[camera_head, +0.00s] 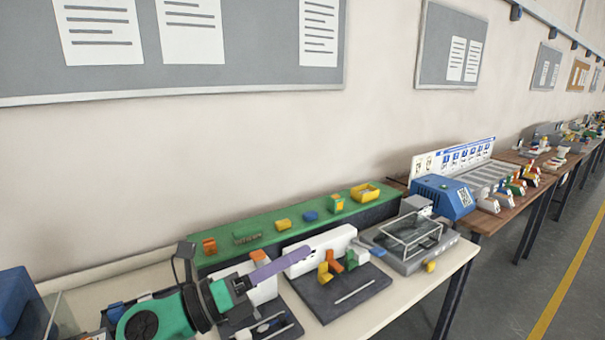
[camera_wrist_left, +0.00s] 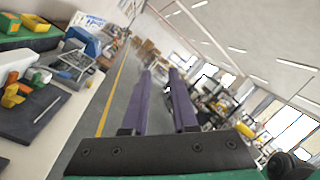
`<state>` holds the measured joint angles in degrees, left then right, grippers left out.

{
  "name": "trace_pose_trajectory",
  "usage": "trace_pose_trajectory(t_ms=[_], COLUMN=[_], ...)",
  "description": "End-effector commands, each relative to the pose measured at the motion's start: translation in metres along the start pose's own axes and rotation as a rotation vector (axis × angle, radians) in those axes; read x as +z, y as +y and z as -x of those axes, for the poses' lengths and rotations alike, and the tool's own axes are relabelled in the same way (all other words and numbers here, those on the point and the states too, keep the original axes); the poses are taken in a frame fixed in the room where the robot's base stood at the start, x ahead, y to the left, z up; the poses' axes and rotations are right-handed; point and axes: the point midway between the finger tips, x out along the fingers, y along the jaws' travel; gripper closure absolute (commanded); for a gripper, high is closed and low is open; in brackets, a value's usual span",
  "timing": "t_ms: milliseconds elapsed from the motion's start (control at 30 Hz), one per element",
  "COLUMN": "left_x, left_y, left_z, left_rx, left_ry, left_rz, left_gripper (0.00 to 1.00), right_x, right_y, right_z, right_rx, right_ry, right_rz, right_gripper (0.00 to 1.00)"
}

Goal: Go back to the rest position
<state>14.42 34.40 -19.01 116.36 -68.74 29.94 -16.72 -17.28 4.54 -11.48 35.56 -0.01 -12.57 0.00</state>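My left gripper (camera_head: 300,254) reaches in from the lower left in the head view, its purple fingers pointing right above the bench. In the left wrist view its two fingers (camera_wrist_left: 161,72) stand apart with an empty gap between them. Only the floor and the far room show beyond the gap. The gripper appears clear of the bench objects, though in the head view it overlaps a white block fixture. My right gripper is in neither view.
A cream table (camera_head: 388,307) carries a green shelf (camera_head: 262,234) with small coloured parts, a dark plate (camera_head: 318,300) with blocks, and a grey device with a wire frame (camera_head: 410,236). A blue box (camera_head: 443,198) stands beyond. Open floor (camera_head: 505,285) lies to the right.

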Motion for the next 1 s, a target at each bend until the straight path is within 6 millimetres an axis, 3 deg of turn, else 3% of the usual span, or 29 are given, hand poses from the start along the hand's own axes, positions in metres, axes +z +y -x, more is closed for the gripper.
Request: trace_pose_trajectory(t_ms=[67, 133, 233, 300, 433, 500, 633, 867, 1000], left_x=[0.044, 0.077, 0.08, 0.054, -0.022, -0.062, -0.128, -0.224, -0.269], left_y=[0.007, 0.041, 0.109, 0.152, 0.202, 0.212, 0.213, 0.184, 0.231], left_z=[0.02, 0.058, 0.124, 0.168, 0.231, 0.254, 0.285, 0.32, 0.329], left_rx=[-0.012, 0.027, 0.154, 0.272, 0.517, 0.643, 0.861, 1.239, 1.296], left_ry=[-0.305, -0.595, -0.954, -1.153, -1.424, -1.521, -1.646, -1.768, -1.778], left_rz=[0.281, 0.568, 0.956, 1.189, 1.533, 1.667, 1.858, 2.099, 2.102], left_gripper=[0.73, 0.73, 0.73, 0.73, 0.73, 0.73, 0.73, 0.73, 0.73], right_x=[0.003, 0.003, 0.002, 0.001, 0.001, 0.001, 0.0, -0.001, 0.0], right_y=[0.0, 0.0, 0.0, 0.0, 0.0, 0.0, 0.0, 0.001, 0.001], right_z=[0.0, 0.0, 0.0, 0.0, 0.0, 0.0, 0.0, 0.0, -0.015], right_rx=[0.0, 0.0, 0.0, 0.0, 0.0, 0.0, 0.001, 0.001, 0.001], right_ry=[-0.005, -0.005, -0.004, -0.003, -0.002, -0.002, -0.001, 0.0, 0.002], right_rz=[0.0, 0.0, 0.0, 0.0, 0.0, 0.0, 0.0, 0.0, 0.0], right_gripper=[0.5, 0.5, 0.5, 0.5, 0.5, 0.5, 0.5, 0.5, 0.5])
